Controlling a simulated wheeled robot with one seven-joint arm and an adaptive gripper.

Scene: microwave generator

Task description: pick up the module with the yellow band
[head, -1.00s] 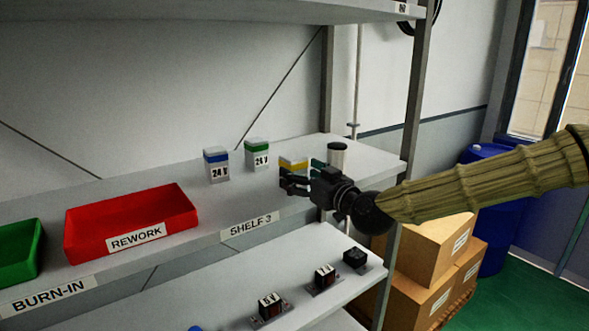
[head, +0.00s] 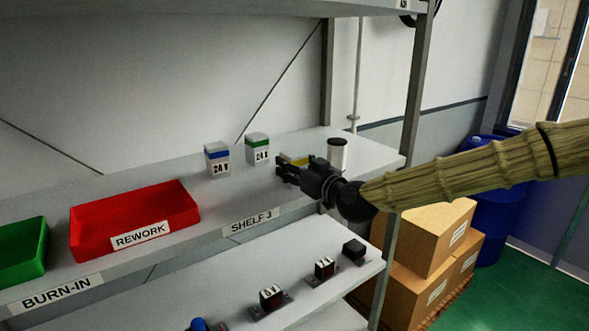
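The module with the yellow band (head: 294,160) stands on the shelf marked SHELF 3, right of the other two modules. Only its top and yellow band show; my gripper hides the rest. My gripper (head: 281,171) is in front of the module, with its fingers pointing left. The view does not show whether the fingers are open or around the module. A blue-banded module (head: 217,160) and a green-banded module (head: 257,149), both with 24 V labels, stand to the left.
A grey cylinder with a dark top (head: 337,154) stands close behind my gripper. A red REWORK bin (head: 135,220) and a green BURN-IN bin (head: 22,252) sit to the left. The lower shelf (head: 245,285) holds several small dark parts. A shelf post (head: 416,90) rises at right.

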